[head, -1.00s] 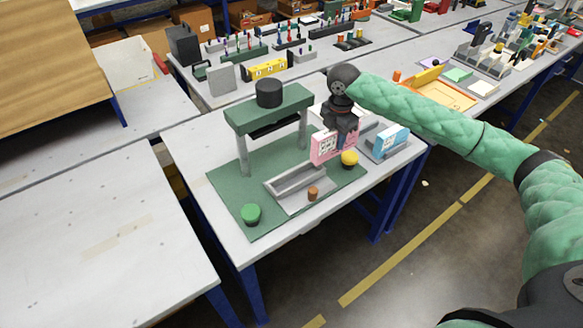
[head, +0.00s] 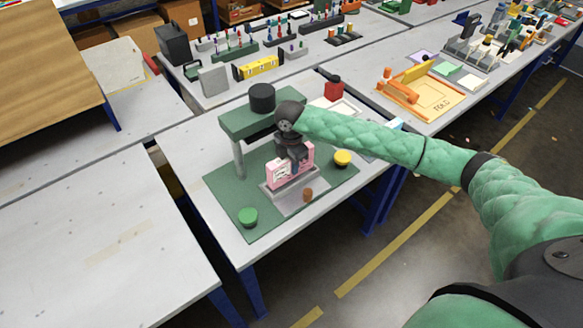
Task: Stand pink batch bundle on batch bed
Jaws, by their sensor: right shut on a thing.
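The pink batch bundle (head: 277,173) is upright, with white label patches on its front. My right gripper (head: 294,164) is shut on it from above. The bundle is at the grey batch bed (head: 303,203), a shallow tray on the green plotter base. Its lower edge is at or just above the bed; I cannot tell whether it touches. The bundle hides most of the bed's trough. My left gripper is not in view.
The green plotter frame (head: 238,122) with a black cylinder on top stands just behind and left. A green button (head: 248,217), a brown peg (head: 308,194) and a yellow knob (head: 343,158) sit around the bed. My right arm partly covers the blue bundle's spot.

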